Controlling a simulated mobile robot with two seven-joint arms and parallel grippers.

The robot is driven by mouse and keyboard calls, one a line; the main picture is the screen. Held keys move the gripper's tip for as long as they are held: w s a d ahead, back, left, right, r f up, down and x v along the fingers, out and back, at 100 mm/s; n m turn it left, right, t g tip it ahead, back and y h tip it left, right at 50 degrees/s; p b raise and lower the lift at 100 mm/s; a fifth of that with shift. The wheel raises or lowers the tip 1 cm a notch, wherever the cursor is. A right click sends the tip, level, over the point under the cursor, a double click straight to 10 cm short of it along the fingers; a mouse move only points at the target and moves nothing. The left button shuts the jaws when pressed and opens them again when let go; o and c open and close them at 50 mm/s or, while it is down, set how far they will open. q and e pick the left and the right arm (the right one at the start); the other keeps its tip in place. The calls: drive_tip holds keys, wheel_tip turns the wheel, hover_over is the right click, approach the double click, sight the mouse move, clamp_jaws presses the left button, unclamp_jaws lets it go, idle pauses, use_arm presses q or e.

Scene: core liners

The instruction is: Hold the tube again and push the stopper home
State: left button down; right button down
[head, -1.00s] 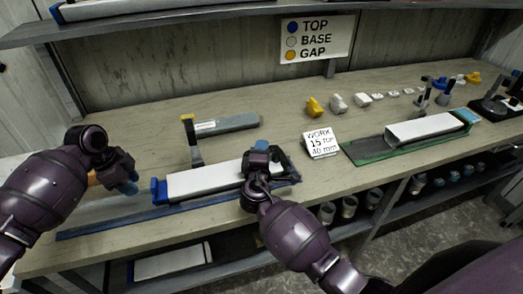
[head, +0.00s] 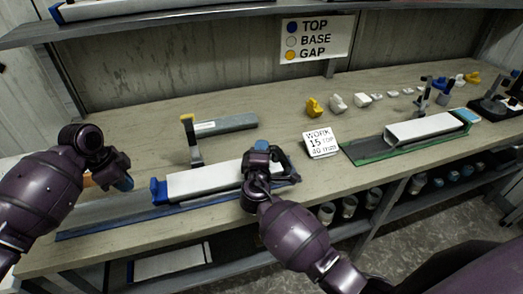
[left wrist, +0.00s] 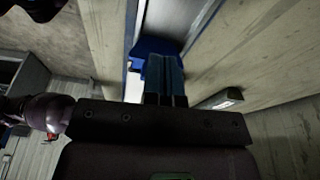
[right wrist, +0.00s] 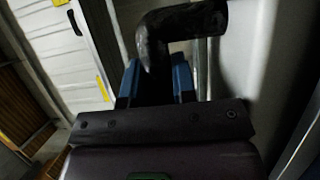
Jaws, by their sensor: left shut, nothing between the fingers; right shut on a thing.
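The white tube (head: 212,183) lies in a long blue-edged cradle (head: 110,230) at the bench's front. A blue stopper (head: 158,191) is at its left end; I cannot tell how deep it sits. My left gripper (head: 124,183) is shut and empty, left of the stopper and apart from it in the head view. In the left wrist view its blue fingers (left wrist: 164,75) point toward the stopper (left wrist: 155,47). My right gripper (head: 261,150) is at the tube's right part. In the right wrist view its fingers (right wrist: 156,80) are shut on a dark curved handle (right wrist: 180,22).
A work sign (head: 321,143) and a green-edged cradle with another white liner (head: 425,128) are to the right. Small yellow and white pieces line the back.

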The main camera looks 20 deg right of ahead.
sight(130, 205)
use_arm(q)
drive_tip(key=shift+w+a+f+n+t+y, duration=0.3)
drive_tip(key=shift+f+n, duration=0.8)
drive_tip(key=shift+n, duration=1.7)
drive_tip(key=shift+w+a+f+n+t+y, duration=0.1)
drive_tip(key=shift+a+f+n+t+y, duration=0.7)
drive_tip(key=shift+n, duration=2)
drive_tip(key=shift+w+a+f+n+t+y, duration=0.15)
drive_tip(key=shift+f+n, duration=1.2)
drive_tip(key=shift+n, duration=1.45)
drive_tip(key=shift+f, duration=0.2)
drive_tip(key=shift+x, duration=0.75)
drive_tip(key=shift+s, duration=0.1)
